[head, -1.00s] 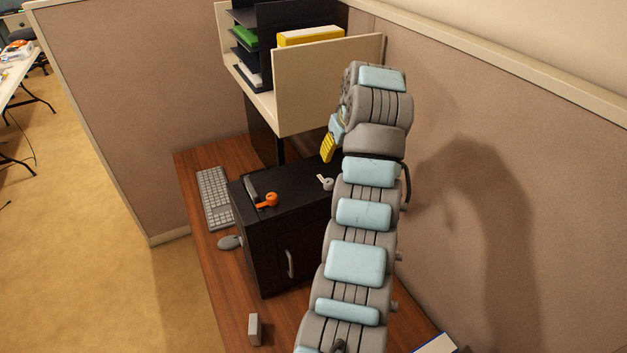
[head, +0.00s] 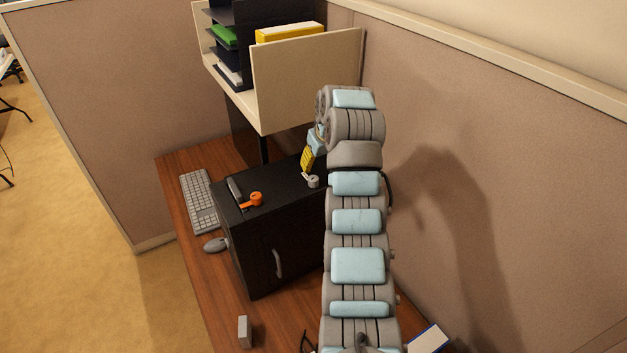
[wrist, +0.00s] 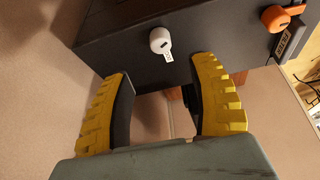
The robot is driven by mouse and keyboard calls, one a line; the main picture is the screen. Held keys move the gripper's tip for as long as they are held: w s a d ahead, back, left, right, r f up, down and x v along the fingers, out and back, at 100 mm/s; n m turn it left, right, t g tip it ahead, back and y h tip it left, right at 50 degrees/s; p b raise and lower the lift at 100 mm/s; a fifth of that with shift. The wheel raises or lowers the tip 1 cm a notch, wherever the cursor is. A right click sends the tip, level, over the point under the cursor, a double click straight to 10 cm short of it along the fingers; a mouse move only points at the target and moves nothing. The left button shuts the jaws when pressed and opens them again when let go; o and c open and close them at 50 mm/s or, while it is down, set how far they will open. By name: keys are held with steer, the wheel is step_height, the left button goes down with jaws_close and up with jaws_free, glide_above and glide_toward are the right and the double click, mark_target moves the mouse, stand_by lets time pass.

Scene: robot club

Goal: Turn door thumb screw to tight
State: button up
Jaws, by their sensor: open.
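The black case (head: 272,247) stands on the desk and has a front door with a grey handle. A white knob with a flat tab (head: 312,181) sits on its top near my arm. It also shows in the wrist view (wrist: 160,41), just beyond the gap between my fingertips. An orange knob with a tab (head: 256,199) sits farther left on the top, and at the upper right of the wrist view (wrist: 275,18). I cannot tell which is the door thumb screw. My gripper (wrist: 160,72) is open and empty; its yellow finger shows just above the white knob in the head view (head: 307,159).
A dark grey bar (head: 234,189) lies on the case beside the orange knob. A keyboard (head: 199,201) and mouse (head: 215,244) are left of the case. A shelf unit (head: 300,85) stands behind, close to my gripper. A partition wall (head: 500,190) is on the right.

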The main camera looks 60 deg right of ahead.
mark_target(314, 178)
steer(key=shift+p+x, duration=1.3)
steer(key=shift+x, duration=3.9)
jaws_close()
